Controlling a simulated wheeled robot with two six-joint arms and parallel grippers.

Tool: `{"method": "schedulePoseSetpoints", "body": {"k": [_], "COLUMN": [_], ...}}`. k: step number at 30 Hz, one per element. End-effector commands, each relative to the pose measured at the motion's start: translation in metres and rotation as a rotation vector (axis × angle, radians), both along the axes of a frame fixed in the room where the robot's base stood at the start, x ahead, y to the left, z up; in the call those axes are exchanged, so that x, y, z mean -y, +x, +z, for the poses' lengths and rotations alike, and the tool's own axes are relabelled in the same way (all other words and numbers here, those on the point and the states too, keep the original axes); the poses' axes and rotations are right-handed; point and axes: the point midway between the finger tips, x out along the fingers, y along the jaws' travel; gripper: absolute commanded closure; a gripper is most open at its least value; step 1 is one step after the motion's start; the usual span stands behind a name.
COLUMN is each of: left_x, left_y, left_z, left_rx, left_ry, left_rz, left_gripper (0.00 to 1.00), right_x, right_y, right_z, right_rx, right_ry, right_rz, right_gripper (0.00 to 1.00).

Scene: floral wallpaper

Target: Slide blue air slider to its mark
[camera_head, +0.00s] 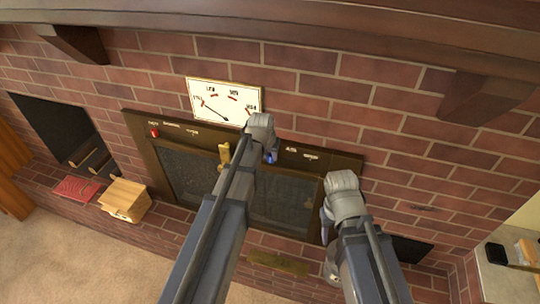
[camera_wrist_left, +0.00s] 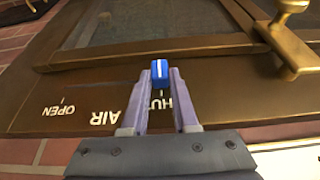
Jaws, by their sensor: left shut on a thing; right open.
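The blue air slider (camera_wrist_left: 160,70) has a white line on it and sits on the brown metal frame (camera_wrist_left: 220,75) of the fireplace. My left gripper (camera_wrist_left: 160,80) is shut on it, one finger on each side. The upside-down labels AIR and OPEN lie to its left in the left wrist view; the SHUT label is partly hidden behind the fingers. In the head view, the left gripper (camera_head: 271,157) is at the frame's top rail, with blue showing at its tips. My right gripper (camera_head: 325,226) hangs lower right, in front of the fireplace; its fingers are partly hidden.
A white dial (camera_head: 224,100) is above the frame. A red slider (camera_head: 154,132) is at the rail's left end. A brass handle (camera_head: 224,153) stands out near my left arm; it also shows in the wrist view (camera_wrist_left: 288,40). A wooden box (camera_head: 124,200) sits on the hearth.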

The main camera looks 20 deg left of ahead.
Motion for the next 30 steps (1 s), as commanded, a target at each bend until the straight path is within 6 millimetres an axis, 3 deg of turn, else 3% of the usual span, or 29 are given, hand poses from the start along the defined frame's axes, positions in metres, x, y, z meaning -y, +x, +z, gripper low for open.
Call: {"method": "schedulePoseSetpoints", "body": {"k": [24,26,30], "left_x": [0.001,0.005,0.037], "left_y": [0.0,0.0,-0.001], "left_z": [0.0,0.0,0.0], "left_rx": [0.0,-0.001,-0.001], "left_ry": [0.0,-0.001,0.0], "left_rz": [0.0,-0.001,-0.008], "left_gripper": [1.0,1.0,1.0], "right_x": [0.0,0.0,0.0], "right_y": [0.0,0.0,0.0], "right_z": [0.0,0.0,0.0], "right_rx": [0.0,0.0,0.0], "right_ry": [0.0,0.0,0.0], "right_rz": [0.0,0.0,0.0], "right_gripper": [0.5,0.5,0.5]}}
